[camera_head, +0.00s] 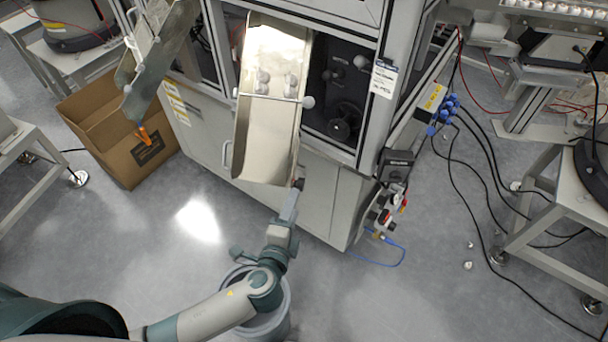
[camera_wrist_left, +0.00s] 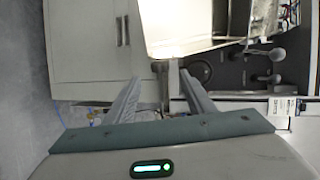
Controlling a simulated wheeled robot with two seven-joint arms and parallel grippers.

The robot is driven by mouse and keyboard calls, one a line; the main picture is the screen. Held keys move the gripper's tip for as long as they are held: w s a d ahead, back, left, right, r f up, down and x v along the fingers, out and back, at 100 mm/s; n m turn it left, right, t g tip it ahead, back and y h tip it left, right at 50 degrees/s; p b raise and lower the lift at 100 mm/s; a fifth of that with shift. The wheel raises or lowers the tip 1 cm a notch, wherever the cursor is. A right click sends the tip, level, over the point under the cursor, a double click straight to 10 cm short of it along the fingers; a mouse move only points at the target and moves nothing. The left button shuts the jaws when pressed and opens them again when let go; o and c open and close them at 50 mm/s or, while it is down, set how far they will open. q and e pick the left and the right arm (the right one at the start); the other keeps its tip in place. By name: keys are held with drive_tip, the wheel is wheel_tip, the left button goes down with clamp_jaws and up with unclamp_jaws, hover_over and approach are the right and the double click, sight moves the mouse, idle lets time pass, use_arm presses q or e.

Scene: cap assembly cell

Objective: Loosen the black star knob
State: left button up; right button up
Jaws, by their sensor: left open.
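A black, wheel-like knob (camera_head: 342,126) sits in the dark recess of the machine, right of the chute; it is the likeliest star knob, but its lobes are not clear. My left gripper (camera_head: 293,200) is just below the lower end of the chute (camera_head: 265,150), left of and below that knob. In the left wrist view my left gripper (camera_wrist_left: 155,88) is open, its two fingers spread. A narrow post shows between and beyond the fingers; I cannot tell whether anything touches them. My right gripper is not in view.
The white machine cabinet (camera_head: 205,140) stands behind my left gripper. A cardboard box (camera_head: 100,145) and a second metal chute are at left. A grey bin (camera_head: 265,325) is beneath my left arm. Cables and a table are at right. Floor between is mostly clear.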

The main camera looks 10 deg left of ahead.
sight(300, 186)
use_arm(q)
drive_tip(key=p+x, duration=0.1)
drive_tip(key=x, duration=0.8)
drive_tip(key=shift+w, duration=0.2)
drive_tip(key=x, duration=0.3)
drive_tip(key=shift+w+p, duration=0.1)
drive_tip(key=shift+p, duration=0.2)
drive_tip(key=shift+w+f, duration=0.2)
drive_tip(key=shift+w, duration=0.35)
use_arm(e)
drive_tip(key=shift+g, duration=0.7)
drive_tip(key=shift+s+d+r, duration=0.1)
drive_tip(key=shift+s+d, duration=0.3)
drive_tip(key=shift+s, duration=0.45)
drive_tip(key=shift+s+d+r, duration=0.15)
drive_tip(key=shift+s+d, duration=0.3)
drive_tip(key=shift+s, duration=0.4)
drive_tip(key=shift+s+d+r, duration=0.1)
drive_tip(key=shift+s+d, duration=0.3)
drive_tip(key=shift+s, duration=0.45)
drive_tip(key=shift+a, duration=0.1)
